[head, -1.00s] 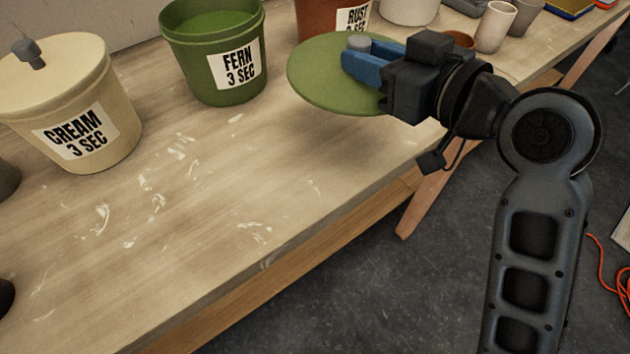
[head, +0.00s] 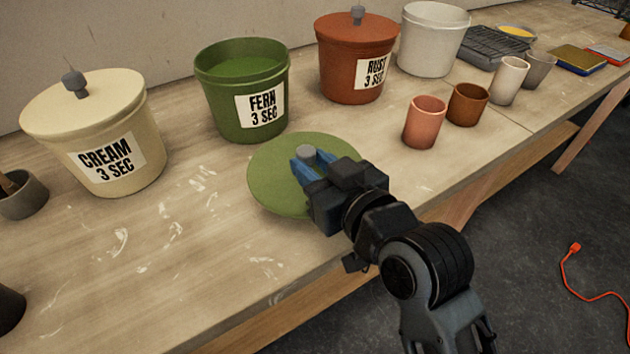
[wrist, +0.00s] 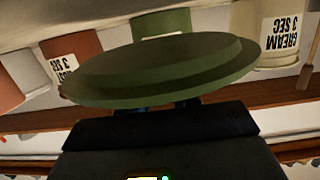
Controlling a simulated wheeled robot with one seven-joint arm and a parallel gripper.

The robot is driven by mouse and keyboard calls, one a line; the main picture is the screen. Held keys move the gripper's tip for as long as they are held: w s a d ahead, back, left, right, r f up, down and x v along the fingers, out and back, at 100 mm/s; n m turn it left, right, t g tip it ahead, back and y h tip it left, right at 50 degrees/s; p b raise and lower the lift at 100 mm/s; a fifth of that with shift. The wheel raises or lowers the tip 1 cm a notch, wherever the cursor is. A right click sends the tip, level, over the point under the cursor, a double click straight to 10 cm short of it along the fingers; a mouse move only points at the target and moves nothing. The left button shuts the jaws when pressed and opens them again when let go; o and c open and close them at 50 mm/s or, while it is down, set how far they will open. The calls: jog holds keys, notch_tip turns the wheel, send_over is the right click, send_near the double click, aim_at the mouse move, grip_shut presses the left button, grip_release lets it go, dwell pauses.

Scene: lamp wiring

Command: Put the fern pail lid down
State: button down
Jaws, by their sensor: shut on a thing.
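The fern pail lid (head: 268,188) is a round green disc with a grey knob (head: 305,152). My gripper (head: 308,163) has its blue fingers shut on the knob. The lid is over the front part of the bench, in front of the fern pail; I cannot tell whether it touches the wood. The fern pail (head: 225,112) stands open with green liquid inside. In the wrist view the lid (wrist: 165,70) fills the middle and hides most of the green pail (wrist: 160,24) behind it.
The cream pail (head: 140,125) stands left, lidded. The rust pail (head: 335,75), also lidded, and a white pail (head: 425,40) stand at the back right. Several cups stand to the right, the pinkish one (head: 424,122) nearest.

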jog(key=shift+f, duration=1.9)
jog(key=shift+f, duration=0.15)
jog(key=c, duration=0.8)
grip_release()
jog(key=shift+s+r, duration=0.1)
jog(key=shift+r, duration=0.1)
jog(key=b+v, duration=0.1)
jog(key=v, duration=1)
jog(key=shift+s+d, duration=0.25)
jog(key=shift+s, duration=0.1)
